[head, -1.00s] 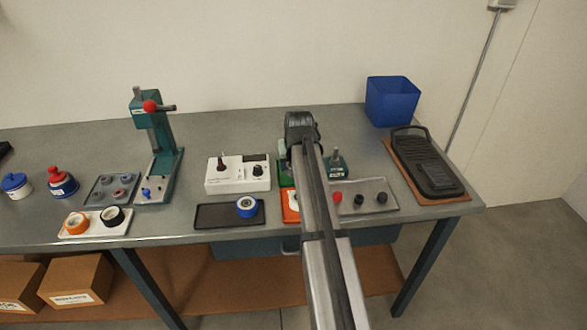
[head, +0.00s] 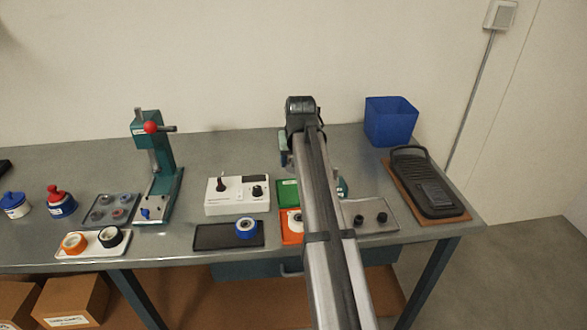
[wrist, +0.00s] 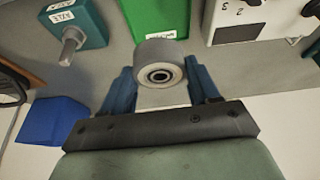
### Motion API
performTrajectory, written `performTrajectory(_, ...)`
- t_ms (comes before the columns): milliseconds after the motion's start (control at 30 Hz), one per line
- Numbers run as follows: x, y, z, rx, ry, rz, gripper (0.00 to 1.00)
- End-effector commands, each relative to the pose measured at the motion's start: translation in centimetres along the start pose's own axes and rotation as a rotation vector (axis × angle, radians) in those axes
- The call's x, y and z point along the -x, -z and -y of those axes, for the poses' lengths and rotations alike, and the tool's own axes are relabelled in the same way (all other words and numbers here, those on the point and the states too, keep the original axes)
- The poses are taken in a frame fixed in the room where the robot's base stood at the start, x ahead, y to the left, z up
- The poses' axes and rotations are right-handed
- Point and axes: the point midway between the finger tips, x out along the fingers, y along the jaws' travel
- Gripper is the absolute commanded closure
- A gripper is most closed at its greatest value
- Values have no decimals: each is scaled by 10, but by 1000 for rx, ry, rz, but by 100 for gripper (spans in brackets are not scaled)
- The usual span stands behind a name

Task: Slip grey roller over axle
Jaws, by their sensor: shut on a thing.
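My gripper (wrist: 160,72) has blue fingers and is shut on the grey roller (wrist: 158,50), which shows a pale end face with a dark bearing hole in the wrist view. The axle (wrist: 70,45) is a short metal pin on a teal block (wrist: 90,22) labelled as the axle, apart from the roller, at the upper left. In the head view my arm hides most of the teal block (head: 343,187), and my gripper (head: 285,150) is raised above the bench; the roller is not clear there.
A green tray (head: 287,193) lies below my gripper, with an orange tray (head: 290,238) in front. A white control box (head: 237,208) is to the left. A grey tray (head: 385,203) with dark knobs lies right. A blue bin (head: 390,120) stands at the back right.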

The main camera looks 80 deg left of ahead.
Motion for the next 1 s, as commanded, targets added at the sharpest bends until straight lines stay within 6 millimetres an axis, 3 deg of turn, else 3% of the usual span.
performTrajectory(133,8,1,-30,-29,-13,-2,73)
performTrajectory(333,16,-1,-91,-90,-35,-9,73)
performTrajectory(533,23,-2,-130,-124,-35,-12,73)
performTrajectory(1000,21,-2,-125,6,2,-1,73)
